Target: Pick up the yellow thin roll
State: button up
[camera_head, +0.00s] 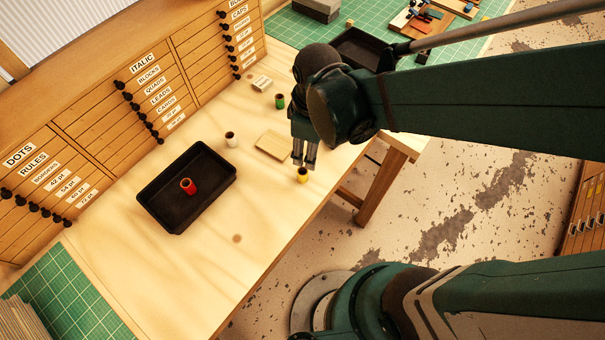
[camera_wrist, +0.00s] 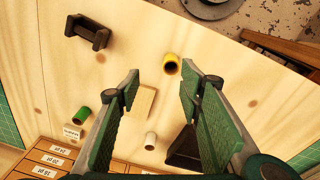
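The yellow thin roll (camera_head: 303,176) stands on the wooden table close to its front edge. In the wrist view the yellow roll (camera_wrist: 171,65) shows its dark open end, at the far end of the gap between my fingers and nearer the right one. My gripper (camera_head: 304,165) points down just above or beside the roll. The exact height between them is hard to tell. In the wrist view my gripper (camera_wrist: 161,72) has its fingers wide apart with nothing held between them.
A wooden block (camera_head: 272,145), white roll (camera_head: 231,140) and green roll (camera_head: 279,101) stand left of and behind my gripper. A red roll (camera_head: 187,186) is in a black tray (camera_head: 205,210). Drawer cabinets line the back. The table's front is mostly clear.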

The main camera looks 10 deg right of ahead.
aim_at(302, 172)
jog(key=shift+s+a+f+n+g, duration=0.25)
jog(key=shift+a+f+n, duration=0.25)
jog(key=shift+f, duration=0.15)
jog(key=shift+s+a+f+n+g, duration=0.2)
jog(key=shift+a+f+n, duration=0.25)
jog(key=shift+f, duration=0.2)
jog(key=shift+f, duration=0.1)
jog(key=shift+f, duration=1.2)
jog(key=shift+f, duration=0.15)
jog(key=shift+f+b, duration=0.5)
jog(key=shift+f, duration=1.95)
jog(key=shift+c, duration=0.2)
jog(key=c, duration=0.8)
